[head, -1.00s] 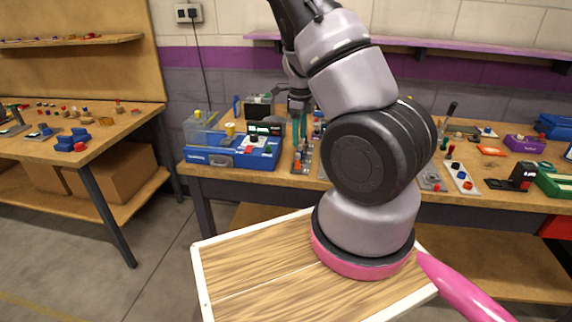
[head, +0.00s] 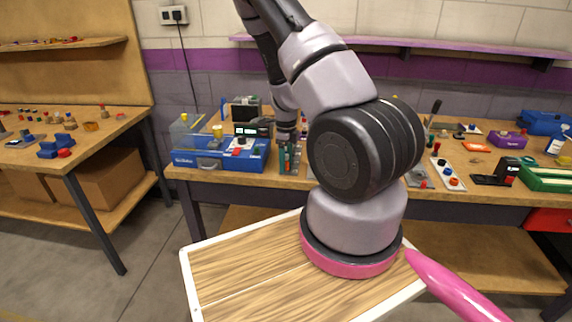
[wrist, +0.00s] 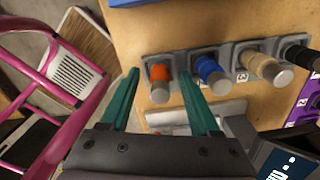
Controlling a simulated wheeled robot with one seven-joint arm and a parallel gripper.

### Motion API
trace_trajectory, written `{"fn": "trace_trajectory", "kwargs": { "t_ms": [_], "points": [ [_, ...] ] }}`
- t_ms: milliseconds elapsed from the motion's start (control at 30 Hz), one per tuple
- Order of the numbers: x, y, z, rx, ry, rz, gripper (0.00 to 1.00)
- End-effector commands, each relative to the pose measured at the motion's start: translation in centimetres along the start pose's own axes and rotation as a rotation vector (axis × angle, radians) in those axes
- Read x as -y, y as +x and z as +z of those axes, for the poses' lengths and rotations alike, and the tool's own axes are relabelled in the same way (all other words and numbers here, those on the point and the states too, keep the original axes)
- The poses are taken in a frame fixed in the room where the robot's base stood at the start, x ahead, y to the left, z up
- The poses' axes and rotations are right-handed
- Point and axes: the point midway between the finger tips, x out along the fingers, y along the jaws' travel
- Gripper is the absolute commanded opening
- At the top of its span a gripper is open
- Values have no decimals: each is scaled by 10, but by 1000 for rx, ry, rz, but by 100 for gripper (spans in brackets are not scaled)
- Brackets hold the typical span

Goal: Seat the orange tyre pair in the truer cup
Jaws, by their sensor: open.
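The orange tyre pair (wrist: 159,74) sits at the left end of a grey rack (wrist: 223,57) in the wrist view, with a grey cylindrical end facing me. My gripper (wrist: 160,76) is open, its two green fingers on either side of the orange pair. I cannot tell whether either finger touches it. In the head view my gripper (head: 289,158) is low over the workbench, and my arm hides part of the bench. I cannot pick out the truer cup with certainty.
A blue pair (wrist: 208,70), a tan pair (wrist: 260,64) and a black pair (wrist: 298,53) stand to the right in the row. A blue case (head: 212,156) with a small display lies left of my gripper on the workbench (head: 240,178).

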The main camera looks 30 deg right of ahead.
Motion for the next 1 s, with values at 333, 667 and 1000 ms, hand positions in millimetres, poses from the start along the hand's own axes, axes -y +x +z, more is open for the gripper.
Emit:
{"fn": "trace_trajectory", "kwargs": {
  "t_ms": [333, 667, 1000],
  "points": [
    [0, 0, 0, 0, 0, 0, 0],
    [0, -16, 1, 2, -3, -2, 0],
    [0, -82, 1, 2, -1, -2, 0]
  ]
}}
